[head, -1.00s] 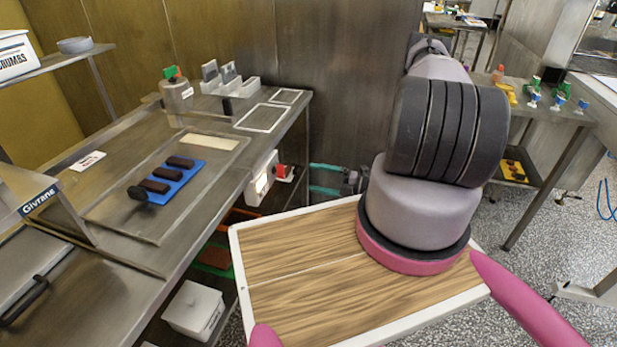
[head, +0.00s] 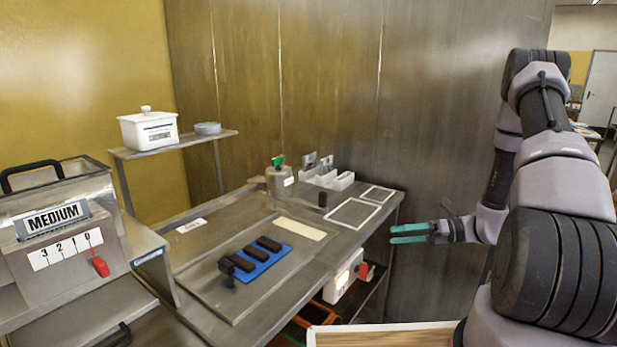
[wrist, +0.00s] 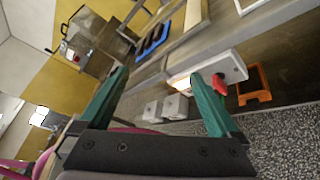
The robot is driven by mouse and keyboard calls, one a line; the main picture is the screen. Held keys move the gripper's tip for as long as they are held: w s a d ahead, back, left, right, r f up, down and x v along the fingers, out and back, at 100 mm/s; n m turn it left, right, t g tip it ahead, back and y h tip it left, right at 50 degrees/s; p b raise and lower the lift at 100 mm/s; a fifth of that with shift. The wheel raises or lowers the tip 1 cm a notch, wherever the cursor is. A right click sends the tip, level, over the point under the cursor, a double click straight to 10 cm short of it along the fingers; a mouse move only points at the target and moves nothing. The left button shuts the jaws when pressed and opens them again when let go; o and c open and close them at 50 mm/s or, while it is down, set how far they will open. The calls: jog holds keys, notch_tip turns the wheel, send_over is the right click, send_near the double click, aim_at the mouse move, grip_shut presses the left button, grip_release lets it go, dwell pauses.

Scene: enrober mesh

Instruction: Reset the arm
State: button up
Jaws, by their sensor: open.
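My gripper (head: 408,234) has two teal fingers and is at the right of the steel bench, in front of the metal wall panel, in the head view. The fingers stand apart with nothing between them. In the wrist view my gripper (wrist: 158,102) is open, with the bench edge and floor beyond it. My arm is bent at the right of the head view, clear of the bench top as far as I can see.
The steel bench (head: 225,210) holds a blue tray (head: 262,262) with dark bars and a white holder (head: 328,180). A white switch box (head: 345,278) with a red knob (head: 364,271) is on its side. A machine marked MEDIUM (head: 60,222) stands left.

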jog(key=s+r+n+t+h, duration=0.1)
jog(key=s+r+n+h, duration=0.3)
jog(key=r+n, duration=0.5)
jog(key=s+r+n+t+h, duration=0.2)
jog(key=s+r+n+h, duration=0.3)
jog(key=r, duration=1)
jog(key=s+a+r+n+t+h, duration=0.1)
jog(key=s+r+n+h, duration=0.3)
jog(key=s+r+n, duration=0.5)
notch_tip(320, 180, up, 3)
jog(key=n, duration=0.3)
jog(key=shift+n+t+h, duration=0.3)
jog(key=shift+t, duration=0.1)
